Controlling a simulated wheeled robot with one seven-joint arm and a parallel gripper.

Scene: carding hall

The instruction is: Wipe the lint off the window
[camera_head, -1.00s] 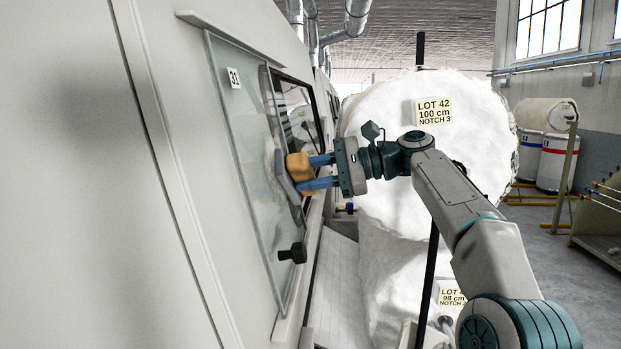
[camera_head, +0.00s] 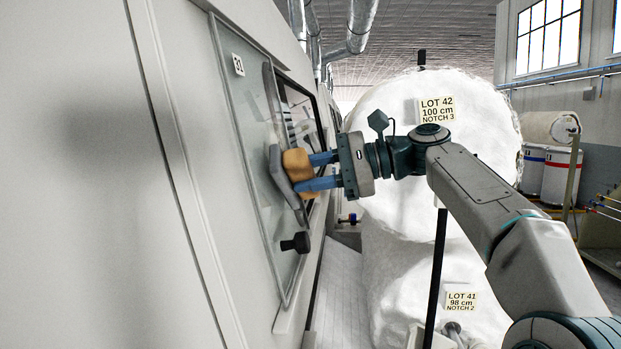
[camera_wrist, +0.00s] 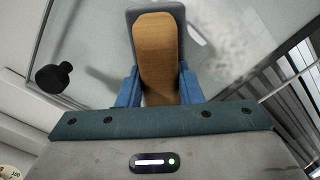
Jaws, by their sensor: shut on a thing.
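The window (camera_head: 250,150) is a tilted glass pane on the left machine wall, with a "31" tag at its top and a black knob (camera_head: 296,243) low down. My gripper (camera_head: 304,172) is shut on the tan block of a wiper (camera_head: 296,162), one blue finger on each side. The wiper's grey pad (camera_head: 281,180) faces the glass, at or very near it; I cannot tell if it touches. In the wrist view the wiper (camera_wrist: 158,50) points at the pane, and a whitish speckled lint patch (camera_wrist: 226,38) shows right of it. Glass behind the pad is hidden.
Large white rolls stand right of the window, the upper labelled LOT 42 (camera_head: 437,110), close behind my arm. Drums (camera_head: 560,172) stand at the far right. A pale strip of floor (camera_head: 340,290) runs between the machine wall and the rolls.

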